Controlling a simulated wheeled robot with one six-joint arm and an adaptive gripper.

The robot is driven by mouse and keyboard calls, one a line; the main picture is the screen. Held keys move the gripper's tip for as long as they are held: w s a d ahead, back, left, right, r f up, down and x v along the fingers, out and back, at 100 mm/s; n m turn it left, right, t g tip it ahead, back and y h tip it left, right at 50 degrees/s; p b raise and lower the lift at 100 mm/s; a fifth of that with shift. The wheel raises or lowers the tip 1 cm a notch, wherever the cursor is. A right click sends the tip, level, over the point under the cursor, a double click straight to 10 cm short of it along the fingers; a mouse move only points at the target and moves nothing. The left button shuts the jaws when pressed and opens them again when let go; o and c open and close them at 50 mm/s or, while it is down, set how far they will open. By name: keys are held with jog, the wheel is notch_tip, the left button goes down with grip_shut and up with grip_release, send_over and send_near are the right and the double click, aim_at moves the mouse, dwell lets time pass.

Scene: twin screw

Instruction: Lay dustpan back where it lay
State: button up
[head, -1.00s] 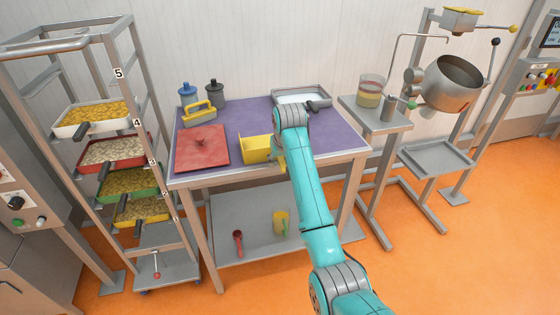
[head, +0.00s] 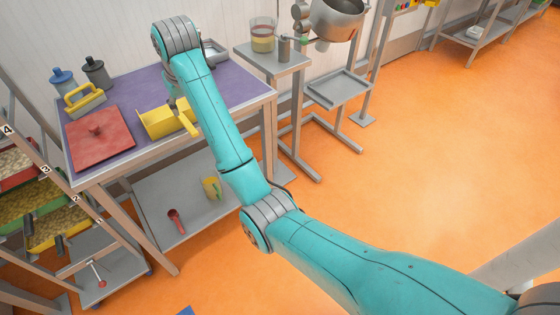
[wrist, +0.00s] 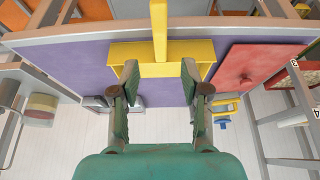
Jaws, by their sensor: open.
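The yellow dustpan (head: 165,122) lies on the purple top of the table (head: 235,85), near its front edge, to the right of the red board. Its handle (head: 187,116) points toward the front edge. In the wrist view the dustpan (wrist: 140,51) shows just beyond my fingertips, its handle (wrist: 158,18) running away past the table's edge. My gripper (wrist: 160,70) is open, its two fingers apart on either side of the dustpan's middle in the picture, with nothing held. I cannot tell the gap to the dustpan. In the head view my arm hides most of the gripper.
A red board with a knob (head: 98,142), a yellow-handled tool (head: 84,98) and blue-lidded (head: 63,80) and dark (head: 95,70) canisters stand left on the table. A grey tray (head: 214,51) is behind my arm. A tray rack (head: 45,215) stands left; orange floor (head: 440,150) is open right.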

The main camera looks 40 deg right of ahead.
jog(key=s+f+t, duration=0.1)
jog(key=s+f, duration=0.3)
jog(key=f, duration=0.5)
jog(key=s+f+t, duration=0.1)
jog(key=s+f, duration=0.4)
jog(key=f, duration=0.5)
jog(key=s+f+t, duration=0.1)
jog(key=s+f, duration=0.3)
jog(key=f, duration=0.5)
jog(key=s+f+t, duration=0.2)
jog(key=s+f, duration=0.4)
jog(key=s, duration=0.5)
jog(key=s+r+t, duration=0.2)
jog(key=s, duration=1.9)
jog(key=s+r+t, duration=0.3)
jog(key=s+r, duration=1.2)
jog(key=s, duration=0.1)
jog(key=shift+s, duration=0.2)
